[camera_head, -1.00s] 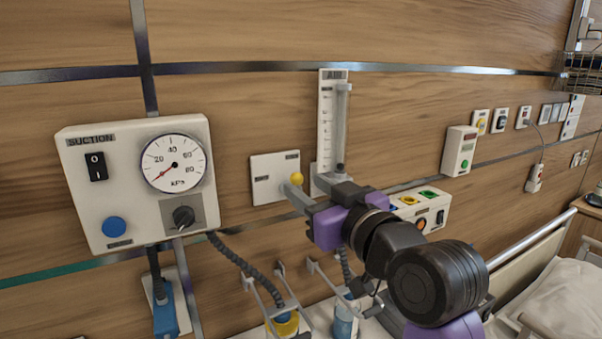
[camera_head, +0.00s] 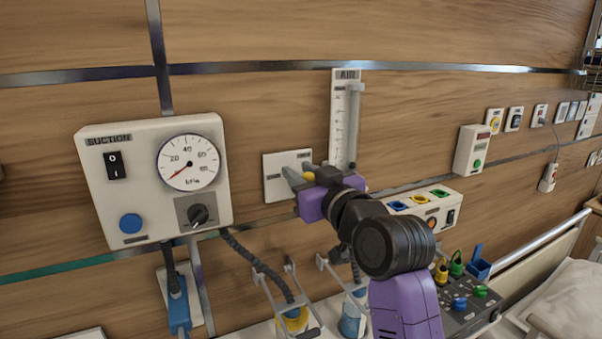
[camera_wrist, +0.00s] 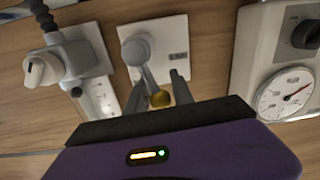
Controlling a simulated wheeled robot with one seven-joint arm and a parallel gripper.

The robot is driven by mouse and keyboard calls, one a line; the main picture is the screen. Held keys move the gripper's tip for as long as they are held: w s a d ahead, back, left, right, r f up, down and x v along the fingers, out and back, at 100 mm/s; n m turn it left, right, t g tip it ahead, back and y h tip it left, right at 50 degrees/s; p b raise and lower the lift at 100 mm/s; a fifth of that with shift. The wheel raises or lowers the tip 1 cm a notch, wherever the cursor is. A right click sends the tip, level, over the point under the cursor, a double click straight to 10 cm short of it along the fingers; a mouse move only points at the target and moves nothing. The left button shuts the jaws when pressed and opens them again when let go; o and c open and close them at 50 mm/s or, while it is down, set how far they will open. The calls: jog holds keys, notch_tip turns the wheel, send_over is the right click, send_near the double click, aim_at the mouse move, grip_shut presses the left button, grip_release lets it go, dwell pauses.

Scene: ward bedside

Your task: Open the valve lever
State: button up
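The valve is a white wall plate (camera_head: 273,188) between the suction unit and the air flowmeter. Its grey lever (camera_wrist: 147,70) ends in a yellow ball knob (camera_wrist: 160,99), which shows partly in the head view (camera_head: 309,177) behind my gripper. My gripper (camera_head: 297,173) is at the plate. In the wrist view, the two grey fingers of my gripper (camera_wrist: 158,84) are apart, one on each side of the lever near the knob. I cannot tell whether either finger touches it.
The suction unit (camera_head: 150,215) with its gauge is left of the plate. The air flowmeter (camera_head: 342,110) stands close on the right; the wrist view shows its fitting and white knob (camera_wrist: 42,70). A socket box (camera_head: 425,207), hose and bottles sit below and right.

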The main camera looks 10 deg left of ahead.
grip_shut()
jog(key=shift+w+d+r+m, duration=0.15)
jog(key=shift+d+m, duration=0.1)
jog(key=shift+m, duration=0.25)
jog(key=shift+w+d+m+p, duration=0.15)
jog(key=shift+d+m+p, duration=0.15)
jog(key=shift+m, duration=0.3)
jog(key=shift+w+d+m+p, duration=0.15)
jog(key=shift+m+p, duration=0.1)
jog(key=shift+m, duration=0.35)
jog(key=shift+o, duration=2.4)
grip_release()
